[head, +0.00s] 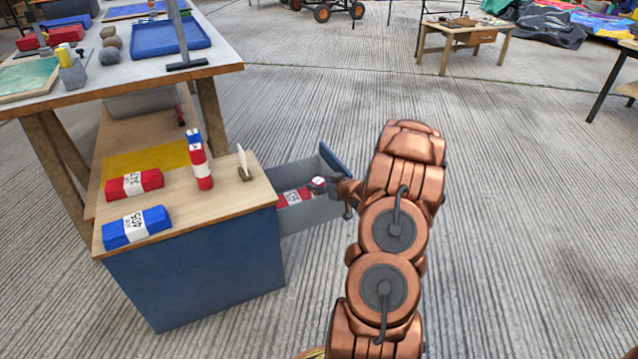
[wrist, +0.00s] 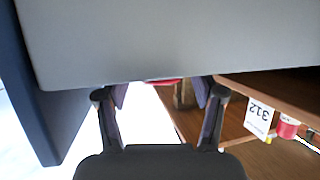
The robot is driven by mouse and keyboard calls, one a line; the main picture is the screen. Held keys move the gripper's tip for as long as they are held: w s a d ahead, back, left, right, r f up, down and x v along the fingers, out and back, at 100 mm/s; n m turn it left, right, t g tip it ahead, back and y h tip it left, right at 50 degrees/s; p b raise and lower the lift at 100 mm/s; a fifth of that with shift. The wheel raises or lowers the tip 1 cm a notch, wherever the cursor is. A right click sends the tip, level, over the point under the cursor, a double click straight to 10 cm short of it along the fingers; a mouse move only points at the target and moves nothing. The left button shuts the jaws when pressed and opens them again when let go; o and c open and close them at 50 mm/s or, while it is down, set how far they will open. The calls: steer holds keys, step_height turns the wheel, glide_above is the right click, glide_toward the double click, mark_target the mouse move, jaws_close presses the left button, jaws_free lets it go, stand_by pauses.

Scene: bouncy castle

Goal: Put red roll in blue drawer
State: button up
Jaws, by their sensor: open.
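The drawer (head: 312,214) is pulled out of the blue cabinet (head: 205,275); it has grey walls and a blue front (head: 333,160). Inside lies a red packet (head: 290,197) with a white label, and a small red-and-white item (head: 318,182), possibly a roll end. My gripper (head: 343,190) is open at the drawer's right wall, its tips partly hidden. In the wrist view its fingers (wrist: 160,97) stand apart below the grey wall, with a sliver of red (wrist: 165,82) between them.
On the cabinet top lie a red packet (head: 134,184), a blue packet (head: 137,227) and a yellow mat (head: 147,160).

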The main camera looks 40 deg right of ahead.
steer(key=shift+p+v, duration=1.7)
steer(key=shift+v, duration=3.7)
steer(key=s+a+r+g+h, duration=0.1)
steer(key=a+r+g, duration=0.4)
steer(key=a, duration=0.3)
steer(key=s+a+r+g+h, duration=0.1)
steer(key=a+r+g, duration=0.3)
steer(key=a, duration=0.3)
steer(key=s+a+r+g+y, duration=0.1)
steer(key=s+a+r+g, duration=0.3)
steer(key=s+a, duration=0.9)
steer(key=s+a+r+n+g+y, duration=0.1)
steer(key=s+a+r+g, duration=0.3)
steer(key=s+a, duration=1)
steer(key=shift+a+r+y, duration=0.2)
steer(key=shift+a+y, duration=0.55)
steer(key=shift+y, duration=0.05)
steer(key=shift+s, duration=0.15)
